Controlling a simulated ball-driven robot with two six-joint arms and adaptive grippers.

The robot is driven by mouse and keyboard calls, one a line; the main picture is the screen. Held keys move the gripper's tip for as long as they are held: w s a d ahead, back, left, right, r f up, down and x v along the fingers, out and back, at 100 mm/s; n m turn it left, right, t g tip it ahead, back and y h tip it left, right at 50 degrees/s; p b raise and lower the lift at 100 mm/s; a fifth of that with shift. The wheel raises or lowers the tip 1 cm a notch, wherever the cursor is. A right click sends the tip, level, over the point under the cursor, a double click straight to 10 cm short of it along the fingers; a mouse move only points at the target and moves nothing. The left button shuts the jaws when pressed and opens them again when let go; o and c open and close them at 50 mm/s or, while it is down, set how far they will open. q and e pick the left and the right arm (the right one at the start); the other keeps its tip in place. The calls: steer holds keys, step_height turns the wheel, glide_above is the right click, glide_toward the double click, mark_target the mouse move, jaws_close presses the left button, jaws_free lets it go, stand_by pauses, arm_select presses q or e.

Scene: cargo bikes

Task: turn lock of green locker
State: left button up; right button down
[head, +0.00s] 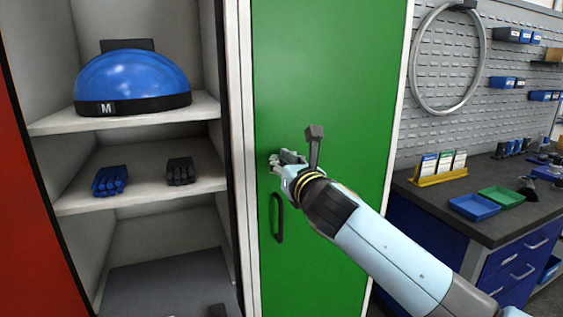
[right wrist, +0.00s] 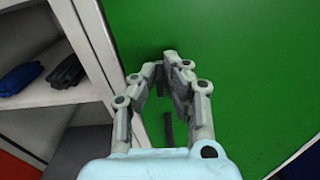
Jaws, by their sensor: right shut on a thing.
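The green locker (head: 322,80) has a closed green door with a black vertical handle (head: 278,218) near its left edge. My right gripper (head: 277,160) reaches the door just above the handle, with its fingertips at the door's surface. In the right wrist view, the gripper (right wrist: 166,62) has its fingertips close together against the green door (right wrist: 245,60), shut on a small dark part that I take for the lock. The fingers mostly hide the lock, so its turn angle cannot be told. The handle (right wrist: 168,130) shows between the fingers. My left gripper is not in view.
Left of the door is an open locker with shelves holding a blue helmet (head: 132,82), blue gloves (head: 110,180) and black gloves (head: 180,171). A red panel (head: 30,220) stands at far left. At right is a dark workbench (head: 490,185) with a blue tray (head: 474,207) and a green tray (head: 502,196).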

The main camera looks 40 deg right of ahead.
steer(key=m, duration=0.4)
steer(key=shift+d, duration=0.1)
steer(key=m, duration=0.4)
steer(key=shift+d+f+m+b, duration=0.1)
steer(key=shift+f+m+b, duration=0.1)
steer(key=shift+m+b, duration=0.15)
steer(key=shift+d+f+m+b, duration=0.1)
steer(key=shift+m+b, duration=0.45)
steer(key=shift+m, duration=1.5)
steer(key=shift+f+m+b, duration=0.1)
steer(key=shift+m+b, duration=0.45)
steer(key=shift+m, duration=1.45)
steer(key=c, duration=1.4)
jaws_free()
steer(key=shift+c, duration=0.2)
steer(key=shift+s, duration=0.1)
